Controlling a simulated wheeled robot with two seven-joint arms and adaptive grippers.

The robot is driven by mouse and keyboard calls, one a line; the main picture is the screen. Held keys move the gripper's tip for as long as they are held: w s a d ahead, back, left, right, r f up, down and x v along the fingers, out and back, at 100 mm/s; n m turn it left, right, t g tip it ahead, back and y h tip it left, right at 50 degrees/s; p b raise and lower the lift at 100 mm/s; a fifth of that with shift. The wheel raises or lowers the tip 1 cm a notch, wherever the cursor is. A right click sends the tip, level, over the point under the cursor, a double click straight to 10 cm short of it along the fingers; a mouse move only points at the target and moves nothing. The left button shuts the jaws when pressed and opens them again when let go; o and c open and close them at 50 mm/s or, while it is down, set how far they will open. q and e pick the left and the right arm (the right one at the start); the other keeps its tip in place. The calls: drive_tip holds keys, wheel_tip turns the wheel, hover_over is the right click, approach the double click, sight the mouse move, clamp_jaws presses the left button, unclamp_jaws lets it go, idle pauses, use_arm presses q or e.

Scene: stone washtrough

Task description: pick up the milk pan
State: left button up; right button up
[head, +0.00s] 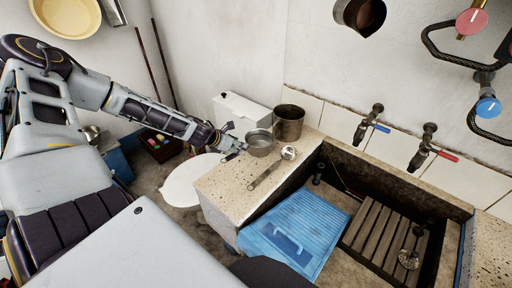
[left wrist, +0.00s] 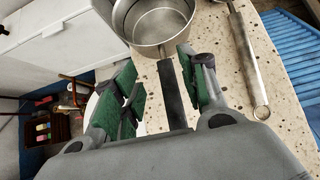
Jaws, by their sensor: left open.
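The milk pan (head: 260,144) is a small steel pan with a dark handle, upright on the speckled stone ledge left of the trough. In the left wrist view the pan (left wrist: 158,24) is at the top, and its dark handle runs down toward me. My left gripper (head: 229,143) is at the handle side of the pan. In the left wrist view the left gripper (left wrist: 163,78) is open, with green-padded fingers on either side of the handle; a gap shows on both sides. My right gripper is not in view.
A taller metal pot (head: 289,122) stands behind the pan. A steel ladle (head: 270,170) lies to its right on the ledge (head: 226,189). The trough holds a blue washboard (head: 310,222) and a wooden slatted rack (head: 384,234). Taps (head: 372,125) are on the wall.

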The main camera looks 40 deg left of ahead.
use_arm(q)
drive_tip(key=shift+w+f, duration=0.15)
drive_tip(key=shift+f, duration=0.05)
drive_tip(key=shift+w+d+f, duration=0.15)
drive_tip(key=shift+w+f, duration=0.05)
drive_tip(key=shift+f, duration=0.05)
drive_tip(key=shift+w+f+b, duration=0.1)
drive_tip(key=shift+b, duration=0.2)
drive_tip(key=shift+w+d+f, duration=0.1)
drive_tip(key=shift+w+f, duration=0.15)
drive_tip(key=shift+w+d+f, duration=0.1)
drive_tip(key=shift+b+x, duration=0.65)
drive_tip(key=shift+x, duration=0.2)
drive_tip(key=shift+w, duration=0.15)
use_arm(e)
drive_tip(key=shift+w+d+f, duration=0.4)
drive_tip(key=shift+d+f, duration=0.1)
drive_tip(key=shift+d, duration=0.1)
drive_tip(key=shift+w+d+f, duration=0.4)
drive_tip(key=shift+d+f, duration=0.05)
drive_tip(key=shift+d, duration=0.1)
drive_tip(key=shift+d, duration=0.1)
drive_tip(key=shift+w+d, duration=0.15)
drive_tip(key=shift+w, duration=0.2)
